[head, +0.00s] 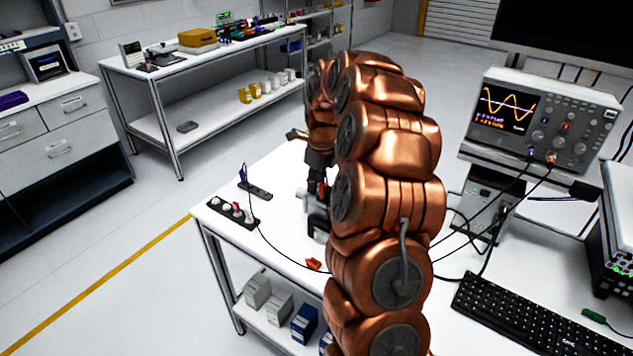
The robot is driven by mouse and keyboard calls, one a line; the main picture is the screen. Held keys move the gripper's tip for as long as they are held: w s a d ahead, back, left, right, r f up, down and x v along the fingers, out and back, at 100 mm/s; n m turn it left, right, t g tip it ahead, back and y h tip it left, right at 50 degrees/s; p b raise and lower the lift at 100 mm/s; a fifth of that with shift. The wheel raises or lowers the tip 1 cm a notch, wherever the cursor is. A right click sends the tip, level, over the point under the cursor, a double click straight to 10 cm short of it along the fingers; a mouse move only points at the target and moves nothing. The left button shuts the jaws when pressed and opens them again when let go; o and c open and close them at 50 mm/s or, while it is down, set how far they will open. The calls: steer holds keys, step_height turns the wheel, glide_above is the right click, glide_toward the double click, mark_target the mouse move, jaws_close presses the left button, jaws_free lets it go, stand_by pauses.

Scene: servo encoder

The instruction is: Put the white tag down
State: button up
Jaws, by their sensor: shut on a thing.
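My gripper (313,192) points down over the white workbench, left of my copper-coloured arm, which hides part of it. It is shut. A small pale piece (302,194) shows at the left of its fingertips and appears to be the white tag, but it is too small to make out clearly. Just below the gripper is a grey and dark device (318,217), partly hidden by my arm. I cannot tell whether the tag touches the device or the bench.
A dark strip with several knobs (233,212) and a smaller dark strip (255,190) lie on the bench (285,240) to the left. An orange piece (314,264) lies in front. An oscilloscope (540,118) and keyboard (525,318) are right. Thin cables cross the bench.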

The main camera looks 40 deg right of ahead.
steer(key=o, duration=0.9)
steer(key=shift+f, duration=0.1)
steer(key=shift+o, duration=0.2)
steer(key=shift+r, duration=0.35)
step_height(320, 180, up, 12)
steer(key=s+b, duration=0.1)
steer(key=b, duration=0.2)
steer(key=shift+s+d+f, duration=0.15)
steer(key=shift+d+f, duration=0.05)
steer(key=shift+d, duration=0.05)
